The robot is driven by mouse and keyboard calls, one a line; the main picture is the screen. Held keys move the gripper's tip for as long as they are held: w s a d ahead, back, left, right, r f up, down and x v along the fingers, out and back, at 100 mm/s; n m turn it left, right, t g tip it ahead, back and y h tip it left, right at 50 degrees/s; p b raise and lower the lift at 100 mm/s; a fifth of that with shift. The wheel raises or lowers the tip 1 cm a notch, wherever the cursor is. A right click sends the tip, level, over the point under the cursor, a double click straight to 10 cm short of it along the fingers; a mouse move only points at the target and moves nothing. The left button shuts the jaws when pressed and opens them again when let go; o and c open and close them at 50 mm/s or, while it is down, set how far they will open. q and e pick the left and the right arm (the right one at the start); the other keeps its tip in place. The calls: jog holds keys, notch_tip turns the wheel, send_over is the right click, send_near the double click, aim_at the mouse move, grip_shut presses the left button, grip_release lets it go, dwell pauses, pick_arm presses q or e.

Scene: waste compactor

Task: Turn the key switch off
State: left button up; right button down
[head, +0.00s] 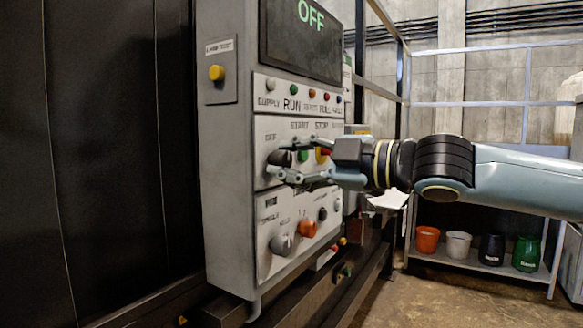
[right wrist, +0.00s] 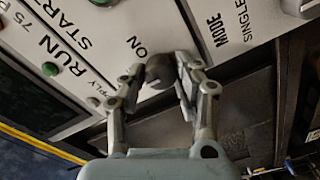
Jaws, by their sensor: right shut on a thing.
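The key switch (head: 278,157) is a dark round knob on the left of the middle panel, below the word OFF in the head view. It also shows in the right wrist view (right wrist: 158,72), beside the word ON. My right gripper (head: 282,166) reaches it from the right; in the right wrist view its fingers (right wrist: 156,80) lie on either side of the knob, shut on it. The fingers hide part of the knob, so its exact angle is hard to read. The screen (head: 305,38) above shows OFF in green. My left gripper is in neither view.
A green button (head: 303,156) and a red-and-yellow stop button (head: 322,155) sit close to my right gripper. Below are a grey knob (head: 281,244) and an orange knob (head: 307,229). A yellow button (head: 217,73) is at upper left. Several buckets stand on a shelf (head: 480,266) at right.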

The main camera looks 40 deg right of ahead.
jog(key=shift+n, duration=0.3)
jog(key=shift+f, duration=0.1)
jog(key=c, duration=1)
grip_release()
jog(key=shift+o, duration=0.3)
